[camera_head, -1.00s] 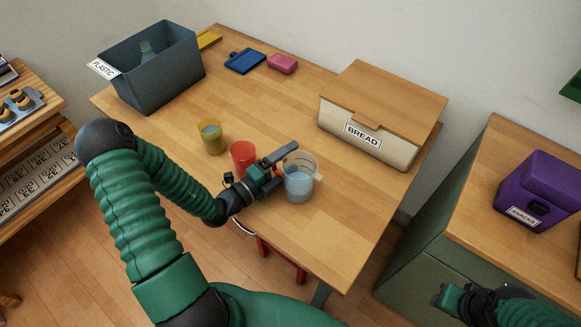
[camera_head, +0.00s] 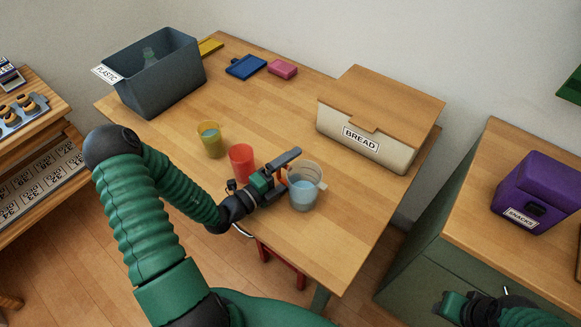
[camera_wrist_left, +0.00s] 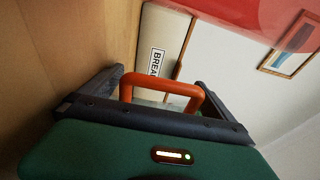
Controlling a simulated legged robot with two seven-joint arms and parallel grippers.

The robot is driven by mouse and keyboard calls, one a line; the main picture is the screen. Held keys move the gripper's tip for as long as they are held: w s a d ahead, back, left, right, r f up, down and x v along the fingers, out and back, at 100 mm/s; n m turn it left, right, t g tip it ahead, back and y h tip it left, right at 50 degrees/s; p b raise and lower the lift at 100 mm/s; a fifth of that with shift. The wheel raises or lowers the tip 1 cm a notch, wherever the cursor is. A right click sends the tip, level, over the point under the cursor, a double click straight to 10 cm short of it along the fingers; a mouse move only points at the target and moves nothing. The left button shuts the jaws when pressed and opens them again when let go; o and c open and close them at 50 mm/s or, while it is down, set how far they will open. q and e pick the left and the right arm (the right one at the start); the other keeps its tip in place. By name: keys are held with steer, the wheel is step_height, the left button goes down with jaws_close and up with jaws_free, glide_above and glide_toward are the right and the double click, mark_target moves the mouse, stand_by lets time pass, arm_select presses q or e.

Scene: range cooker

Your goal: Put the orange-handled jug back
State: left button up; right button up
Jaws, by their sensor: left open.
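The jug (camera_head: 305,187) is clear, holds pale blue liquid and stands upright near the table's front edge. Its orange handle (camera_wrist_left: 162,84) faces my left gripper. My left gripper (camera_head: 282,172) is open at the jug's left side. In the left wrist view the handle lies between its two spread fingers, with a gap on each side. The gripper hides most of the handle in the head view. My right gripper (camera_head: 452,305) is at the bottom right, partly cut off, away from the jug; its jaws are unclear.
A red cup (camera_head: 241,158) stands close to my left gripper, with a yellow cup (camera_head: 210,140) beyond it. A bread box (camera_head: 370,140) is behind the jug. A grey plastic bin (camera_head: 165,85) is at the back left. The table right of the jug is clear.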

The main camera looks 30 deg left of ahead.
arm_select(q)
steer(key=shift+s+a+r, duration=0.1)
steer(key=shift+a+r, duration=0.05)
steer(key=p+v, duration=0.1)
steer(key=v, duration=1)
steer(key=shift+a+r, duration=0.1)
steer(key=shift+s+a, duration=0.1)
steer(key=shift+s, duration=0.3)
